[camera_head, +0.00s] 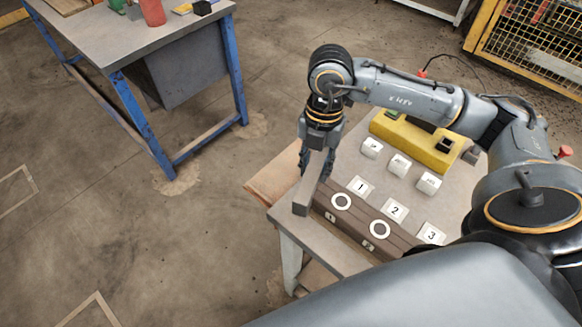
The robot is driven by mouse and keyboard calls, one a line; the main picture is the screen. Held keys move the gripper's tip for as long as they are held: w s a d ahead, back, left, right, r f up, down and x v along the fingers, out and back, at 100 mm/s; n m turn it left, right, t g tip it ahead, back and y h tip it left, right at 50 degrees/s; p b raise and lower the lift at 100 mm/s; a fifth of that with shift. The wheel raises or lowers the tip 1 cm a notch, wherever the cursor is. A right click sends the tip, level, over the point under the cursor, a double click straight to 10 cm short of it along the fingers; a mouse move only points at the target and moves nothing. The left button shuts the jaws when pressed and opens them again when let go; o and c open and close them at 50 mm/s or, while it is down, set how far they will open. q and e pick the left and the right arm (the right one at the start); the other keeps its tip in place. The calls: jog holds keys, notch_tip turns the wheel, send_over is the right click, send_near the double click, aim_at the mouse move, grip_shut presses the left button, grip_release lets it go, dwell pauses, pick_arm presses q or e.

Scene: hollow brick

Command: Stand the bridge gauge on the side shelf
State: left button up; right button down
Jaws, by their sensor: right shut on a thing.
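My right gripper (317,168) points down over the left end of the work table (345,262). It is shut on a plain grey bar (308,192), which I take to be the bridge gauge. The bar hangs slanted in the fingers, its lower end beside the left end of a long brown block. Whether the bar touches the block or table, I cannot tell. A tan board (268,184) sticks out from the table's left edge, just left of the gripper, and looks like the side shelf. Its visible part is bare. My left gripper is out of view.
The brown block (360,222) carries white rings, with number plates 1, 2, 3 behind it. Several white blocks (399,164) and a yellow unit (413,140) stand farther back. A blue-legged bench (150,40) is at upper left. Floor between is clear.

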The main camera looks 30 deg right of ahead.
jog(key=m, duration=0.3)
jog(key=shift+s+d+f+m, duration=0.1)
jog(key=shift+s+d+m, duration=0.2)
jog(key=shift+m, duration=0.1)
jog(key=shift+w+f, duration=0.15)
jog(key=shift+w, duration=0.05)
jog(key=w+f+b, duration=0.2)
jog(key=w, duration=0.2)
jog(key=w+f+b, duration=0.3)
jog(key=w, duration=0.1)
jog(key=w+d+f+b, duration=0.1)
jog(key=w+f+b, duration=0.2)
jog(key=w, duration=0.1)
jog(key=shift+f, duration=0.15)
jog(key=shift+w+f, duration=0.3)
jog(key=shift+w, duration=0.1)
jog(key=shift+w+f+b, duration=0.25)
jog(key=shift+f+b, duration=0.15)
jog(key=shift+b, duration=0.3)
jog(key=f+b, duration=0.3)
jog(key=shift+w+f, duration=0.15)
jog(key=shift+w, duration=0.05)
